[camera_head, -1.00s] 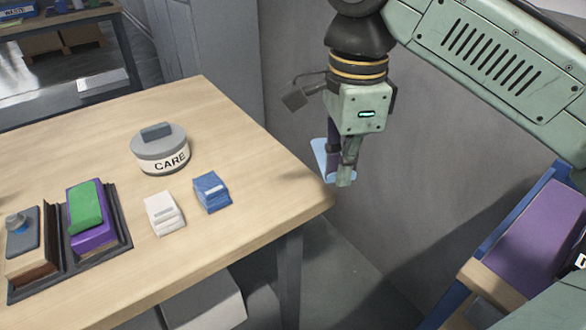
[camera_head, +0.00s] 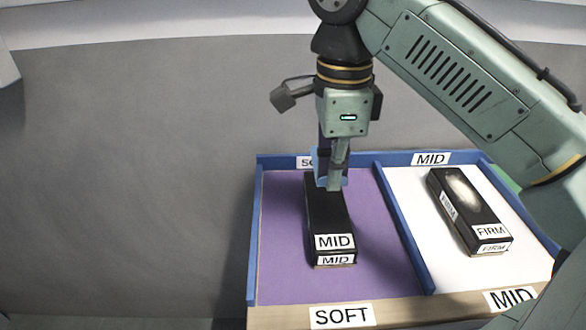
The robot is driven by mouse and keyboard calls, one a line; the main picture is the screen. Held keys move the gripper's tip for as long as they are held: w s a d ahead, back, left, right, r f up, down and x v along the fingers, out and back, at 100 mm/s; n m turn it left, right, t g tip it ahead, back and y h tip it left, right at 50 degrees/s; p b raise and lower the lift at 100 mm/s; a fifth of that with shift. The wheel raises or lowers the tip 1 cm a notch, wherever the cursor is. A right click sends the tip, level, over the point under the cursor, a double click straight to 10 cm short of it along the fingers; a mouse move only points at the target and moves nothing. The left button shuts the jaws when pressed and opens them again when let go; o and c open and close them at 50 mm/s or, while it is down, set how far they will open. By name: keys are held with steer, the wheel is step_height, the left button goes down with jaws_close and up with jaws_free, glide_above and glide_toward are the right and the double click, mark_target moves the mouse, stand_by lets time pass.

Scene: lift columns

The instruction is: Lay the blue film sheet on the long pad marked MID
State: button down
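My gripper (camera_head: 332,184) hangs pointing down in front of the far end of a long black pad marked MID (camera_head: 328,218). It is shut on a thin blue film sheet (camera_head: 316,163), mostly hidden behind the fingers, with only slim blue edges showing. The MID pad lies lengthwise on the purple floor of the left compartment, its MID labels on the near end. The gripper covers part of its far end. I cannot tell whether the sheet touches the pad.
The blue-walled tray (camera_head: 253,235) has a divider. Its left compartment is labelled SOFT (camera_head: 341,315), its white right one MID (camera_head: 431,159). A second black pad, marked FIRM (camera_head: 468,212), lies in the right one. A grey wall (camera_head: 130,150) stands behind.

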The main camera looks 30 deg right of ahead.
steer(key=shift+s+d+f, duration=0.15)
steer(key=shift+d+f, duration=0.05)
steer(key=shift+f, duration=0.05)
steer(key=b, duration=0.5)
glide_above(331, 220)
step_height(331, 220, down, 4)
steer(key=shift+f, duration=0.6)
steer(key=shift+a+f+p, duration=0.1)
steer(key=shift+f+p, duration=0.5)
steer(key=shift+p, duration=0.05)
stand_by(1.7)
steer(key=c, duration=2.3)
jaws_free()
steer(key=o, duration=0.6)
